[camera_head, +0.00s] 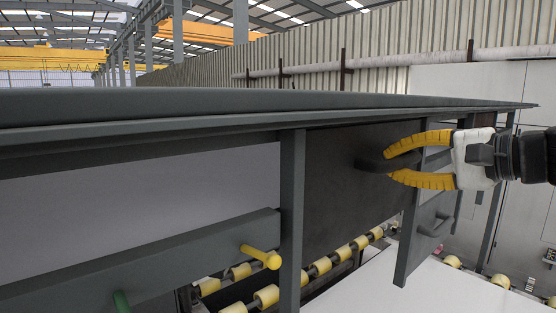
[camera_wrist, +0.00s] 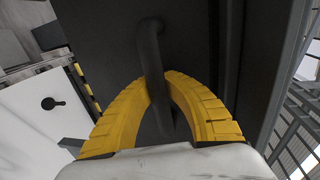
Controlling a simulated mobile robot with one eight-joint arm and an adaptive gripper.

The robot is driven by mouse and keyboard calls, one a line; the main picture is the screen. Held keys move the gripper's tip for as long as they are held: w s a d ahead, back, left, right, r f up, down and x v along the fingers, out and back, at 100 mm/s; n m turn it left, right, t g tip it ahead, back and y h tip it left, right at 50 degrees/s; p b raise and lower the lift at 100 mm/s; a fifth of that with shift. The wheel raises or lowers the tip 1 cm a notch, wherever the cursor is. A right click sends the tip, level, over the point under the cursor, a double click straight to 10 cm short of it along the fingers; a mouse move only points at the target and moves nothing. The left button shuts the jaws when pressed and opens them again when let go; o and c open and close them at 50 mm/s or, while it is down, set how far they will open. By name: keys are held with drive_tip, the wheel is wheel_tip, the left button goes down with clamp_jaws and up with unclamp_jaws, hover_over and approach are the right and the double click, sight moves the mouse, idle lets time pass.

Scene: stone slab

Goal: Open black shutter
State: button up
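The black shutter (camera_head: 335,195) is a flat dark panel set in the grey frame under the slab's long edge. It also fills the upper middle of the wrist view (camera_wrist: 110,60). A dark bar handle (camera_head: 371,165) stands out from its right part, and the handle shows in the wrist view (camera_wrist: 151,50). My gripper (camera_head: 389,165) comes in from the right, its curved yellow fingers converging on either side of the handle. In the wrist view my gripper (camera_wrist: 159,85) has its tips closed around the handle. The exact contact is partly hidden.
Grey frame posts (camera_head: 291,215) stand left of the shutter and close by my gripper. A yellow peg (camera_head: 262,257) sticks out at the lower left. Several yellow rollers (camera_head: 322,266) lie below. A second handle (camera_head: 436,226) is below my gripper.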

sight(406, 159)
drive_tip(key=o, duration=0.7)
drive_tip(key=shift+v, duration=1.2)
drive_tip(key=shift+o, duration=0.2)
drive_tip(key=shift+s+d+r, duration=0.2)
drive_tip(key=shift+s, duration=0.05)
drive_tip(key=shift+x, duration=0.8)
drive_tip(key=v, duration=1.3)
drive_tip(key=shift+a+f, duration=0.1)
